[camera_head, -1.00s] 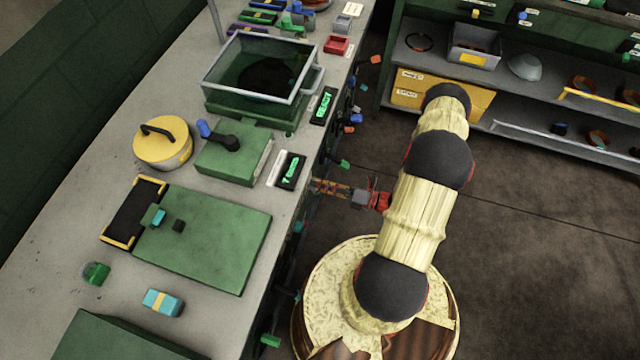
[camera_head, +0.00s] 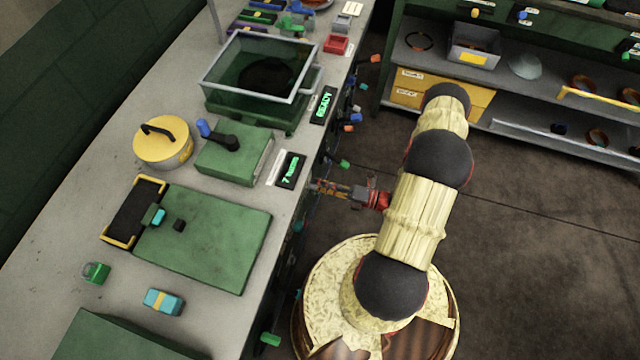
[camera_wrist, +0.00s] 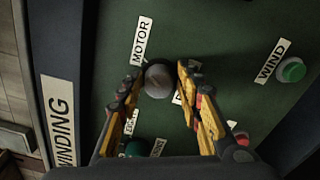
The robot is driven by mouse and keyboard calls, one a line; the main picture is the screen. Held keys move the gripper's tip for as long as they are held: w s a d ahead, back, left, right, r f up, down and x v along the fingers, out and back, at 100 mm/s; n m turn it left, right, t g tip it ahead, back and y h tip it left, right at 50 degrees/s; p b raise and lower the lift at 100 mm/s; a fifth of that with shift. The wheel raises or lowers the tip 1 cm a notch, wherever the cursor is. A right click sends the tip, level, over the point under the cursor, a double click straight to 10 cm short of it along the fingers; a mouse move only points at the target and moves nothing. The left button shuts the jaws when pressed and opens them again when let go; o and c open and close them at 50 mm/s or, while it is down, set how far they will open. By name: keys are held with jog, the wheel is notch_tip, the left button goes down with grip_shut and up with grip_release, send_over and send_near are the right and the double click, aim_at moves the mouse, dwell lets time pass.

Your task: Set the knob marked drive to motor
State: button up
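In the wrist view a round grey knob (camera_wrist: 158,81) sits on a dark green panel. A white MOTOR label (camera_wrist: 142,41) is above it, tilted. A label beside the knob (camera_wrist: 178,96) is mostly hidden by my right finger; only a first letter like D shows. My gripper (camera_wrist: 161,73) has its yellow fingers apart, one on each side of the knob. I cannot tell whether either touches. In the head view my gripper (camera_head: 316,186) reaches the bench's front face, where the knob is hidden.
A green knob (camera_wrist: 291,70) with a WIND label (camera_wrist: 272,62) is on the panel's right. A WINDING label (camera_wrist: 59,120) is at left. More controls stick out along the bench front (camera_head: 344,163).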

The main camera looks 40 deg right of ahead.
jog(key=shift+o, duration=1.3)
jog(key=shift+s, duration=0.1)
jog(key=v, duration=1.2)
